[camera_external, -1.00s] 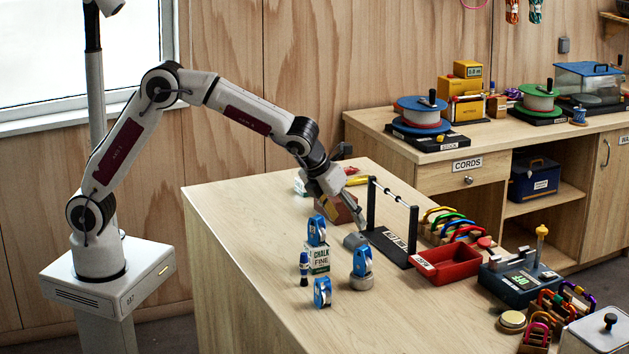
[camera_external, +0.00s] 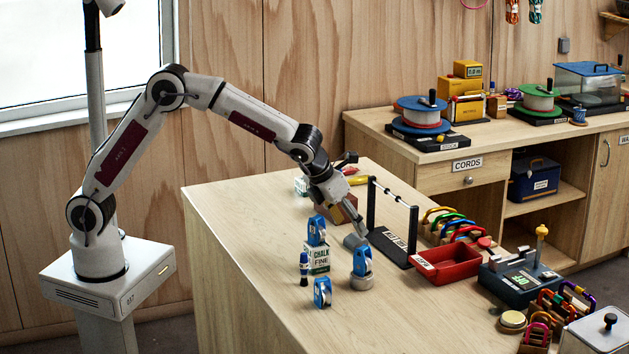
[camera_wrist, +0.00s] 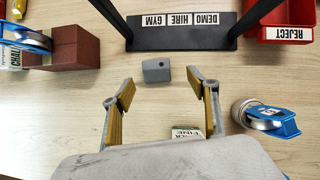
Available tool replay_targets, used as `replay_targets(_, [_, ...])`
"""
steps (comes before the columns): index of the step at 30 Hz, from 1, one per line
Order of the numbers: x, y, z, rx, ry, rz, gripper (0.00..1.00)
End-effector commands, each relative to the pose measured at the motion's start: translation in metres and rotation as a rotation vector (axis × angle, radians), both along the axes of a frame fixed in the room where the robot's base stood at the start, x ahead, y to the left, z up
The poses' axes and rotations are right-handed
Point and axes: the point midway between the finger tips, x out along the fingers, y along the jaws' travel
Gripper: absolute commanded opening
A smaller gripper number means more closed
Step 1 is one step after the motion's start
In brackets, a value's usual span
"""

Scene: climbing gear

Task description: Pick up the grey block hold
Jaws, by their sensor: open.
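The grey block hold (camera_wrist: 156,70), a small grey block with a dark hole, lies on the wooden table just in front of the black stand. In the external view the hold (camera_external: 352,241) is next to my fingertips and partly hard to separate from them. My gripper (camera_wrist: 160,92) is open and empty in the wrist view, its two yellow-padded fingers spread wide. The hold lies beyond the fingertips, roughly centred between them. My gripper (camera_external: 361,231) is low over the table in the external view.
The black stand (camera_wrist: 180,32) labelled demo hire gym is close behind the hold. A red reject tray (camera_wrist: 287,33) is at right. A brown block (camera_wrist: 74,47) is at left. A blue pulley device (camera_wrist: 272,120) stands right of my gripper. A chalk box (camera_external: 319,258) is nearby.

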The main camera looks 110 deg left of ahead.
Motion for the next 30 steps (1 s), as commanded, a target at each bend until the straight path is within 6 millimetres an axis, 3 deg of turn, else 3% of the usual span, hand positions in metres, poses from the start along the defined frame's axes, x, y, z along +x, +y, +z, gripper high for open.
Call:
replay_targets(14, [0.001,0.003,-0.005,0.000,0.000,0.001,0.59])
replay_targets(30, [0.007,0.024,-0.047,0.000,-0.002,0.000,0.59])
